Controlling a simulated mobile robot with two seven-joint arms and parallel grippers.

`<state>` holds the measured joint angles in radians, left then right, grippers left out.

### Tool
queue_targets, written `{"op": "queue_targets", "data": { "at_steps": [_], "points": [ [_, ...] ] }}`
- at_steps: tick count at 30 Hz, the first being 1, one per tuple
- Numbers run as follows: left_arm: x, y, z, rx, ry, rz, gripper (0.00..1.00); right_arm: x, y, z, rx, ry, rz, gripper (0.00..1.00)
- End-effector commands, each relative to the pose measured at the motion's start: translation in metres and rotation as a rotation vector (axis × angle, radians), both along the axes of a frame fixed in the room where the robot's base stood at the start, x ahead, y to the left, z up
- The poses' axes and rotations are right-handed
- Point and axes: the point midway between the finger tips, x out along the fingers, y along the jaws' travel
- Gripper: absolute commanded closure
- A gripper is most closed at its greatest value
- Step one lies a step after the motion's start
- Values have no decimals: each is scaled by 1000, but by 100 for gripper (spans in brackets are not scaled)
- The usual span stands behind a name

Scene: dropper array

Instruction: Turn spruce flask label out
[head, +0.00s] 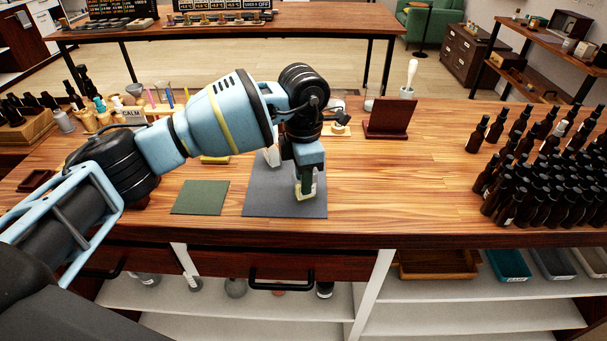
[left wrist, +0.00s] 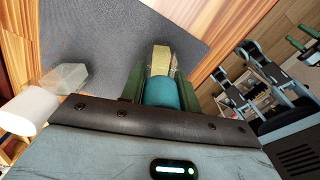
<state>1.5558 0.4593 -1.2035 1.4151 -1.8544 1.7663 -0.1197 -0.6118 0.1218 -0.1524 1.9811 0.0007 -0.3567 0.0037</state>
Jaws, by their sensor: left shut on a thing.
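My left gripper (head: 305,187) points down over the dark grey mat (head: 263,207) near the bench's front edge. In the left wrist view, its green fingers (left wrist: 162,85) are shut on a small flask with a teal top (left wrist: 163,93) and a pale yellow side (left wrist: 161,60), which I take to be the spruce flask. In the head view the fingers hide most of it, and only a pale part (head: 314,191) shows low between them. I cannot read a label or tell whether the flask touches the mat. My right gripper is not in view.
A white-capped clear bottle (left wrist: 32,111) stands beside the gripper. A green mat (head: 200,197) lies left of the grey one. A dark red stand (head: 389,118) is behind right. Many brown dropper bottles (head: 530,190) crowd the right end. The bench between is clear.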

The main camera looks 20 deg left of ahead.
Motion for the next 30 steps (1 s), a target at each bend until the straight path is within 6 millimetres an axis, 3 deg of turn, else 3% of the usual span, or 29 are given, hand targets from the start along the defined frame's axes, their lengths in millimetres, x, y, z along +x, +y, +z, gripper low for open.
{"op": "queue_targets", "data": {
  "at_steps": [2,3,8,19,30],
  "points": [
    [0,0,0,1,1,0,98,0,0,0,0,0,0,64],
    [0,0,0,1,1,0,65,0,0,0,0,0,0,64],
    [0,0,0,1,1,0,44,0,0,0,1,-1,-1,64],
    [0,0,5,1,-1,0,43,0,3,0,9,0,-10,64],
    [1,0,59,0,-1,0,43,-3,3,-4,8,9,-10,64]
  ]
}}
